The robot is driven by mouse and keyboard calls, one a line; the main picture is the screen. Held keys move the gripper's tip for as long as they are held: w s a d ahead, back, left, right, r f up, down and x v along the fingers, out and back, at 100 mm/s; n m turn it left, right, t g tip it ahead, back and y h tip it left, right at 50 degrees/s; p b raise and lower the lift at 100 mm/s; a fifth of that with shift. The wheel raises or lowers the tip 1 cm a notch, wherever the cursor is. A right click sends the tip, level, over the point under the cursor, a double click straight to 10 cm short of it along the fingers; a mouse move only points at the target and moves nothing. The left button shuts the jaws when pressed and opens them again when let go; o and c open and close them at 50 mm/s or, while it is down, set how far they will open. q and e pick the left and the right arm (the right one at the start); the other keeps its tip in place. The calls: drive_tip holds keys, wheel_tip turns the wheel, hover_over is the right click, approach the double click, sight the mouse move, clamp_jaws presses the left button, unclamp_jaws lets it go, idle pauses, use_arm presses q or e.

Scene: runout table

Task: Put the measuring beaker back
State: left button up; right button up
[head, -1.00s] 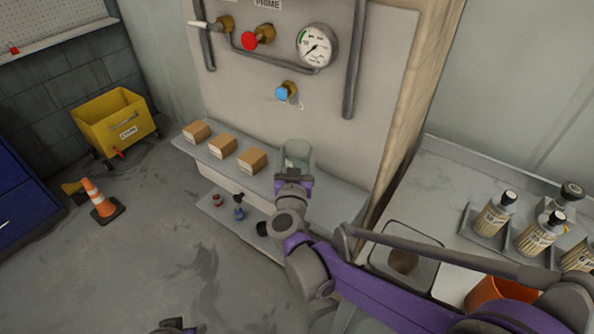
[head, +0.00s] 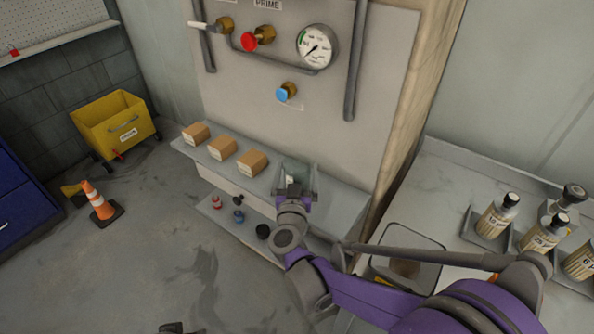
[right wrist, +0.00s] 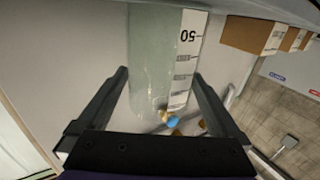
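The measuring beaker (head: 297,169) is clear, greenish glass, at the right part of the grey shelf (head: 340,200) below the gauge panel. In the right wrist view, the beaker (right wrist: 155,55) shows a white scale strip marked 50. My right gripper (head: 297,188) has one finger on each side of it, and both fingertips lie against its sides. I cannot tell whether its base touches the shelf; the gripper hides it. A dark part at the bottom edge of the head view seems to be my left gripper (head: 172,327), mostly cut off.
Several cardboard boxes, the nearest a small one (head: 253,163), stand left of the beaker. Small items, one a blue bottle (head: 239,216), sit on the lower shelf. The panel carries a gauge (head: 317,46) and a blue valve (head: 286,92). Labelled bottles (head: 497,215) stand on the right-hand counter.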

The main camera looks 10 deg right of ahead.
drive_tip(key=shift+r, duration=0.1)
drive_tip(key=shift+s+r, duration=0.1)
drive_tip(key=shift+s, duration=0.1)
drive_tip(key=v, duration=1.1)
drive_tip(key=shift+s+b, duration=0.3)
drive_tip(key=shift+a, duration=0.2)
